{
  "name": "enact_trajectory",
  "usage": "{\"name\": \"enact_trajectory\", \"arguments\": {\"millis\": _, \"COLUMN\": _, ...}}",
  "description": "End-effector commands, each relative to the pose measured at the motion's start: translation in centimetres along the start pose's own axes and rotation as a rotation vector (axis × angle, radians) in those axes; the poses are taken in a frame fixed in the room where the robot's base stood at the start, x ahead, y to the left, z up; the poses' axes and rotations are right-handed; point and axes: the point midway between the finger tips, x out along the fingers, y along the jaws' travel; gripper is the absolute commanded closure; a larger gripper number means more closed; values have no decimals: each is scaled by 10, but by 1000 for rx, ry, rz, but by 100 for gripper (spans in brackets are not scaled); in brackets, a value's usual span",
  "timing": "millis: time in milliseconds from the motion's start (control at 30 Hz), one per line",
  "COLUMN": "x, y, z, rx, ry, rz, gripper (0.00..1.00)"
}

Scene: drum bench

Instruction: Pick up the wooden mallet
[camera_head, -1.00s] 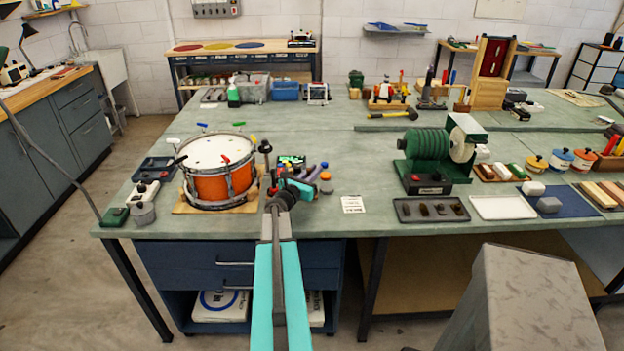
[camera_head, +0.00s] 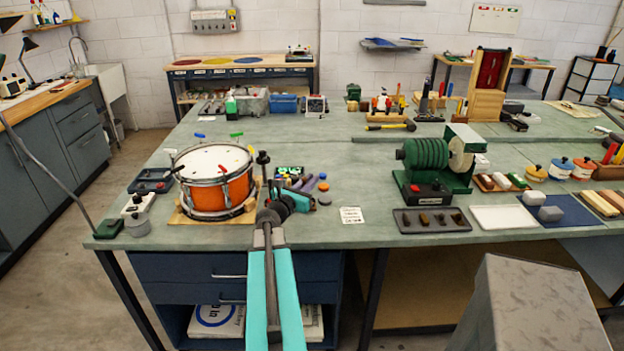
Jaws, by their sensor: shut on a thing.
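My gripper (camera_head: 290,201) is at the end of my teal arm, low over the bench front, just right of the drum. It is seen from behind and small, so its fingers are mostly hidden. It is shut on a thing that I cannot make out. A dark upright stem with a rounded top (camera_head: 262,158) stands at the wrist, beside the drum; I cannot tell whether it is held. I cannot clearly pick out a wooden mallet. A hammer (camera_head: 391,126) with a yellow handle and dark head lies farther back on the bench.
An orange drum (camera_head: 213,181) stands on a wooden board left of my gripper. Coloured cylinders (camera_head: 311,183) lie just right. A green machine (camera_head: 440,160) and a dark tray (camera_head: 432,220) are farther right.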

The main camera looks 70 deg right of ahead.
Motion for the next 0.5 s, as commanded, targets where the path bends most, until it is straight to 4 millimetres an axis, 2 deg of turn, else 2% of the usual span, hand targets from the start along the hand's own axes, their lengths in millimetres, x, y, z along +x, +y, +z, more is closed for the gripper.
{"name": "enact_trajectory", "arguments": {"millis": 100, "x": -18, "y": -7, "z": 0, "rx": 0, "ry": 0, "rz": 2, "gripper": 100}}
{"name": "enact_trajectory", "arguments": {"millis": 500, "x": -60, "y": -25, "z": 6, "rx": 0, "ry": 0, "rz": 1, "gripper": 100}}
